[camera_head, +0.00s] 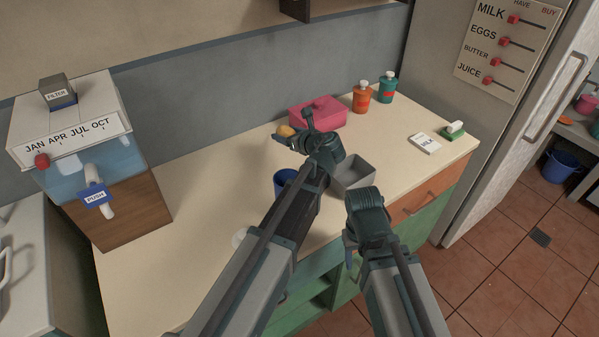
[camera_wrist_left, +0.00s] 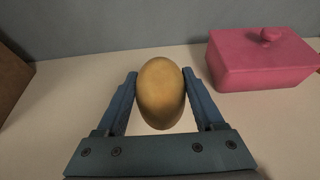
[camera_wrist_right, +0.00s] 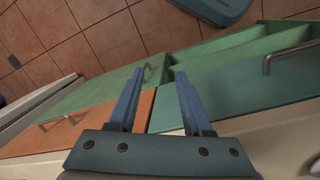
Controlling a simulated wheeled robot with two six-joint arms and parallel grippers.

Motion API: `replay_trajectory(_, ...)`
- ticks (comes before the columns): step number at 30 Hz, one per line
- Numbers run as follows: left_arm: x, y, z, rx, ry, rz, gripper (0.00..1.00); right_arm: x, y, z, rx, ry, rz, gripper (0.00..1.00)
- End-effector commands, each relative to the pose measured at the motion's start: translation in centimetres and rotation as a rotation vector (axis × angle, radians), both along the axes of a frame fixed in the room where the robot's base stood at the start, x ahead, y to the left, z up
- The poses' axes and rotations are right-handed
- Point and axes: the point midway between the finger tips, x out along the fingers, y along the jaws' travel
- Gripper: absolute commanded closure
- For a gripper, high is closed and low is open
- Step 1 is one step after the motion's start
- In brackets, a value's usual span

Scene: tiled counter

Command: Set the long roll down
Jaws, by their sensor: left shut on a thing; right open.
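The long roll (camera_wrist_left: 161,95) is a golden-brown oval between the two blue fingers of my left gripper (camera_wrist_left: 162,76). The fingers are shut on its sides. In the head view the roll (camera_head: 286,130) shows small at the fingertips, in front of the pink box. The counter (camera_head: 185,245) lies below it; I cannot tell how large the gap is. My right gripper (camera_wrist_right: 158,72) is open and empty, pointing down by the counter's front edge. In the head view its fingers are partly hidden by its own wrist.
A grey bin (camera_head: 353,175) and a blue cup (camera_head: 285,181) stand nearer the front. Orange (camera_head: 361,98) and green (camera_head: 386,88) bottles stand at the back. The counter is clear towards the dispenser (camera_head: 85,150) at left.

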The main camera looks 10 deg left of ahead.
Motion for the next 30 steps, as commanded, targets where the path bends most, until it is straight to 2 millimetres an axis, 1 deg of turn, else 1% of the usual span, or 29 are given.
replay_trajectory(2, 0.0, 0.0, 0.0, 0.000, 0.000, 0.000, 0.85, 0.0, 0.0, 0.0, 0.000, 0.000, 0.000, 0.50)
replay_trajectory(5, 0.0, 0.0, -0.7, 0.000, 0.000, 0.000, 0.85, 0.0, 0.0, -0.7, 0.000, 0.000, 0.000, 0.50)
replay_trajectory(8, 0.0, 0.0, -1.9, 0.000, 0.000, 0.001, 0.85, 0.0, 0.0, -1.9, 0.000, 0.000, 0.000, 0.50)
replay_trajectory(12, 0.0, 0.0, -4.1, 0.000, 0.000, 0.001, 0.85, 0.0, 0.0, -4.1, 0.000, 0.000, 0.001, 0.50)
replay_trajectory(16, 0.0, 0.0, -6.0, 0.000, 0.000, 0.001, 0.85, 0.0, 0.0, -6.0, 0.000, 0.000, 0.001, 0.50)
replay_trajectory(18, 0.0, 0.0, -6.4, 0.000, 0.000, 0.001, 0.85, 0.0, 0.0, -6.4, 0.000, 0.000, 0.001, 0.50)
replay_trajectory(24, 0.0, 0.0, -6.4, 0.000, 0.000, 0.001, 0.85, 0.0, 0.0, -6.4, 0.000, 0.000, 0.001, 0.50)
replay_trajectory(26, 0.0, 0.0, -6.8, 0.000, 0.000, 0.001, 0.85, 0.0, 0.0, -6.8, 0.000, 0.000, 0.001, 0.50)
replay_trajectory(30, 0.0, 0.0, -8.5, 0.000, 0.000, 0.001, 0.85, 0.0, 0.0, -8.5, 0.000, 0.000, 0.001, 0.50)
